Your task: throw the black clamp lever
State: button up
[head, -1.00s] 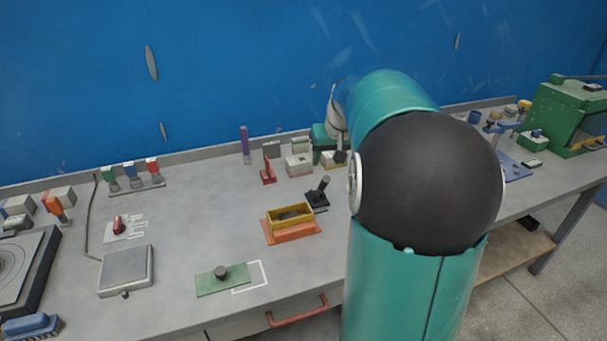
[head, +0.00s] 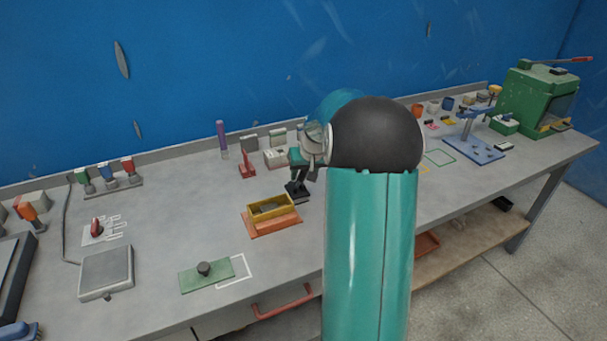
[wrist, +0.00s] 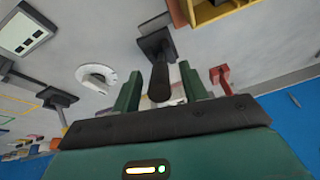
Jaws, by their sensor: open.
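The black clamp lever is a dark handle rising from a square black base. In the head view its base (head: 296,193) sits just right of the yellow mould, and the handle is mostly hidden by my gripper (head: 303,165). In the wrist view the lever's dark handle (wrist: 159,80) points toward the camera, between the two green fingers of my gripper (wrist: 160,88). The fingers are apart with a gap on each side of the handle. The yellow mould (head: 287,206) stands on an orange base (head: 274,226); part of it also shows at the wrist view's top edge (wrist: 209,14).
A red stand (head: 247,166) is behind the mould, beside a white box (head: 276,158). A green plate with a black knob (head: 193,280) lies front left. A blue fixture (head: 472,148) and green press (head: 530,100) stand right. Bench between mould and green plate is clear.

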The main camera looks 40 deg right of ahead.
jog(key=shift+w+f, duration=0.15)
jog(key=shift+f, duration=0.25)
grip_shut()
